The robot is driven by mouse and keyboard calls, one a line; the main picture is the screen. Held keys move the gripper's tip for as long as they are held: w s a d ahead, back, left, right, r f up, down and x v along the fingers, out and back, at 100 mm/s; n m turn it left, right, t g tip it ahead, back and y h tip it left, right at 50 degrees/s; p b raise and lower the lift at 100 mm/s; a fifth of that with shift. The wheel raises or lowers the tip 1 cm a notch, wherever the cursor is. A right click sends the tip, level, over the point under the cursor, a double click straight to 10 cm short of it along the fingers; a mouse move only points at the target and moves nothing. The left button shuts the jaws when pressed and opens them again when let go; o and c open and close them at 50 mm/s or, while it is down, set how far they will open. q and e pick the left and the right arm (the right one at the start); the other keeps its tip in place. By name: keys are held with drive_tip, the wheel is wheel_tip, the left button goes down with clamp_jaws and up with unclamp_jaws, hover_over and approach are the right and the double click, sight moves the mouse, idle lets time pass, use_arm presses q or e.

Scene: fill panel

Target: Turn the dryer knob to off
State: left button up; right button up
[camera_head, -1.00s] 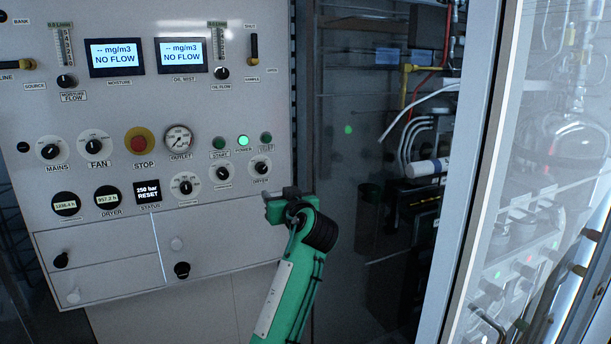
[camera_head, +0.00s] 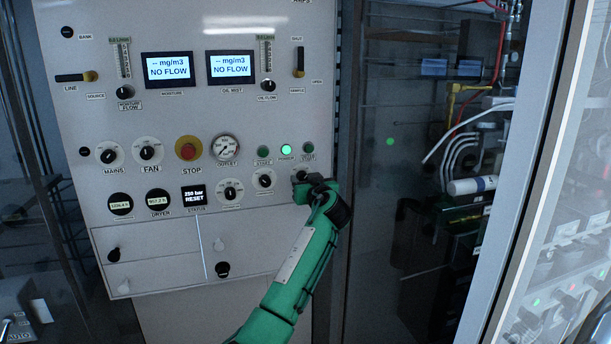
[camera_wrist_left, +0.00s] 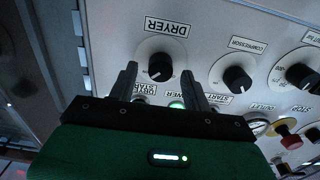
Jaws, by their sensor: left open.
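The dryer knob (camera_wrist_left: 160,67) is a black knob on a white round dial, under an upside-down DRYER label in the left wrist view. In the head view, my left gripper (camera_head: 308,183) covers most of it at the panel's right side. In the left wrist view, my left gripper (camera_wrist_left: 159,74) is open, with one fingertip on each side of the knob in the picture. I cannot tell whether the fingers touch it. The knob's pointer setting is hard to read. My right gripper is in neither view.
The compressor knob (camera_wrist_left: 237,79) is beside the dryer knob. Lit and unlit round buttons (camera_head: 286,150) sit just above in the head view. The red stop button (camera_head: 188,149) is further left. A glass door frame (camera_head: 525,160) stands to the right.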

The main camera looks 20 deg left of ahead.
use_arm(q)
drive_tip(key=shift+w+a, duration=0.25)
drive_tip(key=shift+w, duration=0.05)
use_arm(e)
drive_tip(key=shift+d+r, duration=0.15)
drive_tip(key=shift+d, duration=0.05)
